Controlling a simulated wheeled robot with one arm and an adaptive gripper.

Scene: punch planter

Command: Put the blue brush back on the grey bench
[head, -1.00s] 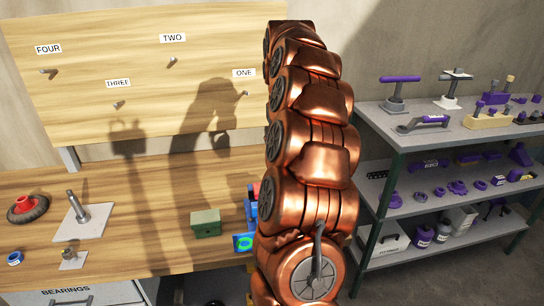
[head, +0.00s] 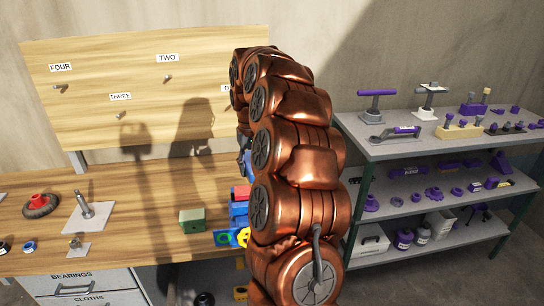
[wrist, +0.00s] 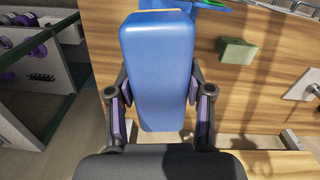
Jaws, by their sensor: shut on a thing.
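In the wrist view my gripper (wrist: 156,92) is shut on the blue brush (wrist: 158,60), with a purple-lined finger on each side of its long blue body. I see no bristles. The wooden worktop lies beyond the brush in that view. In the head view my copper arm hides the gripper; a small blue patch shows at the arm's left edge, and I cannot tell if it is the brush. A grey-topped, shelved bench (head: 385,150) stands at the right, apart from the wooden workbench.
Purple-handled tools (head: 376,98) and small parts stand on the grey top; its lower shelves are full. The wooden workbench (head: 140,215) holds a green block (head: 192,220), a red-hubbed wheel (head: 40,205), a metal post (head: 85,210) and coloured items beside my arm. A peg board (head: 140,95) stands behind.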

